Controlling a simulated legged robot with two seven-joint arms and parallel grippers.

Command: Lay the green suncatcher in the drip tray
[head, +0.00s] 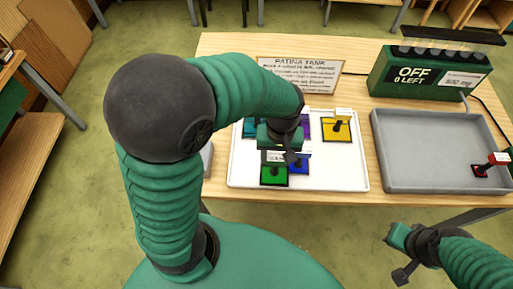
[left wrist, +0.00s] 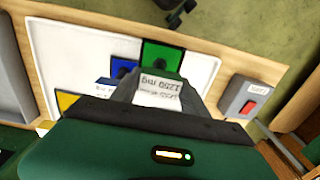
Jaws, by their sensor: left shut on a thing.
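The green suncatcher (head: 273,178) is a small square pane with a dark knob and a white tag, at the front of the white tray (head: 335,180). My left gripper (head: 290,155) is over it and shut on its knob. In the left wrist view the green pane (left wrist: 162,58) lies just beyond the fingers (left wrist: 160,95), with the tag between them. Whether the pane is clear of the white tray I cannot tell. The grey tray (head: 420,183), apparently the drip tray, is at the right. My right gripper (head: 402,258) hangs in front of the table; its fingers are unclear.
Blue (head: 299,166), yellow (head: 338,130) and purple (head: 306,127) suncatchers are in the white tray. A red one (head: 487,169) is at the grey tray's right end. Behind are a sign (head: 300,74) and a green machine reading OFF (head: 415,74). A red-switched box (left wrist: 243,100) stands beside the white tray.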

